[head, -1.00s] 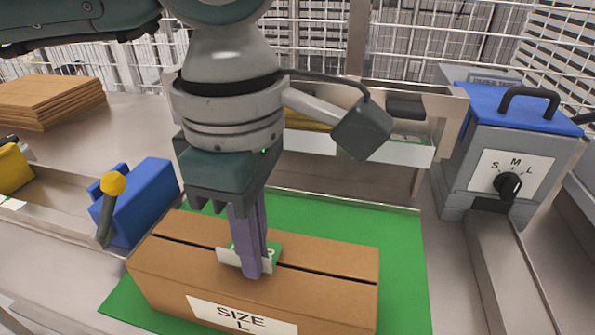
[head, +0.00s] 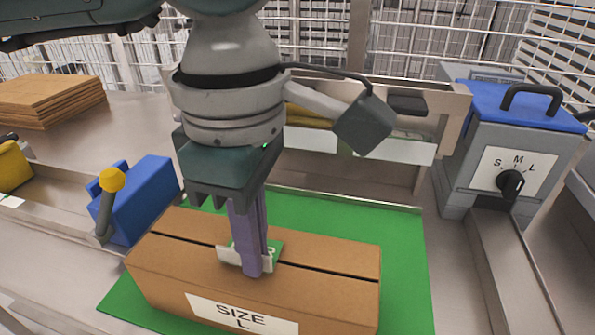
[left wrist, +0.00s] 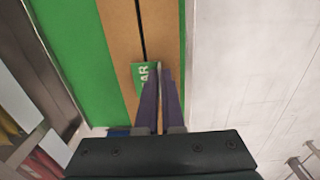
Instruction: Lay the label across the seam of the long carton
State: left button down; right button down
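The long carton (head: 335,258) is brown, with "SIZE L" on its front, and lies on a green mat (head: 405,240). Its dark seam (head: 325,270) runs lengthwise along the top; carton (left wrist: 116,40) and seam (left wrist: 141,28) also show in the left wrist view. The label (head: 274,250) is green with white lettering and a pale upright strip; it is at the carton top over the seam, and also shows in the left wrist view (left wrist: 140,76). My left gripper (head: 254,272) has its purple fingers closed on the pale strip. Whether the label's underside touches the carton is hidden. My right gripper is out of view.
A blue block with a yellow-knobbed lever (head: 112,180) stands left of the carton. A grey machine with a blue lid (head: 525,108) and S-M-L dial stands right. A shelf bin (head: 400,150) is behind. Flat cardboard (head: 50,98) lies back left. The mat's right side is clear.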

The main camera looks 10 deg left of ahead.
pick_arm(q)
jog(key=shift+f+b, duration=0.3)
jog(key=shift+b, duration=0.3)
dwell(0.9)
jog(key=c, duration=1)
grip_release()
jog(key=shift+o, duration=0.2)
jog(key=o, duration=0.7)
jog(key=shift+r, duration=0.15)
notch_tip(320, 180, up, 8)
jog(key=p, duration=0.5)
dwell(0.3)
